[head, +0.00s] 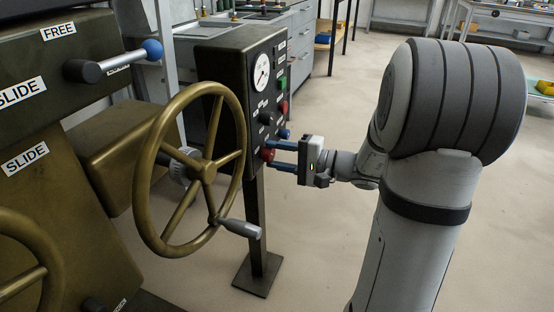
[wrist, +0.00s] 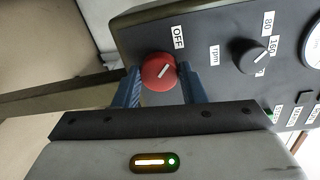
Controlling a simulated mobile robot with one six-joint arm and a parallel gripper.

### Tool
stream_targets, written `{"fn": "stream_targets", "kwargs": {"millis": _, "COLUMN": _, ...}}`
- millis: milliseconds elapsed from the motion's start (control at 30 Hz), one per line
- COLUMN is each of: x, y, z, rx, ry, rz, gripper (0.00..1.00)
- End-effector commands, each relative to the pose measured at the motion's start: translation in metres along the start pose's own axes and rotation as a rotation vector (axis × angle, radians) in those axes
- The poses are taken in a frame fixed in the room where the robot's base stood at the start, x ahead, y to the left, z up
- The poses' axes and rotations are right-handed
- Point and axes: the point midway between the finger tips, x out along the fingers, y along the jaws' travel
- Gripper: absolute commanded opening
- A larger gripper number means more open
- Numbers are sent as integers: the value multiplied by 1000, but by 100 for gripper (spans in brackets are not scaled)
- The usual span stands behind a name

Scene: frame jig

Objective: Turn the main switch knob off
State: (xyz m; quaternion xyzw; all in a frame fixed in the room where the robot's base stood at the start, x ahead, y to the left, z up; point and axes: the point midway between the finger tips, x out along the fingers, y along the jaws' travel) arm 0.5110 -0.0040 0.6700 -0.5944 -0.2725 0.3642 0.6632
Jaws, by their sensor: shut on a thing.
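The red main switch knob (wrist: 158,72) is on the dark control panel, with a white pointer line slanting toward the upper right in the wrist view. An OFF label (wrist: 178,37) is above and right of it; the line does not point squarely at the label. My gripper (wrist: 160,84) has its blue fingers on either side of the knob, shut on it. In the head view, the knob (head: 267,155) is low on the panel and partly hidden by my gripper (head: 274,154), which reaches in from the right.
A black rpm knob (wrist: 251,57) is beside the red knob. A gauge (head: 261,71), a green button (head: 282,82) and a red button (head: 283,108) are higher on the panel. A brass handwheel (head: 152,190) stands close on the left. Floor right of the panel's post is clear.

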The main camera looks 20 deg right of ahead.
Motion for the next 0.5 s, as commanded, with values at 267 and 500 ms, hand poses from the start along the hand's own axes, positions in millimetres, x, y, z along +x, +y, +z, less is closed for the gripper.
{"fn": "stream_targets", "kwargs": {"millis": 267, "x": -1, "y": -2, "z": -2, "rx": -8, "ry": 8, "rz": -1, "gripper": 15}}
{"fn": "stream_targets", "kwargs": {"millis": 500, "x": -1, "y": -1, "z": -2, "rx": -7, "ry": 6, "rz": -1, "gripper": 46}}
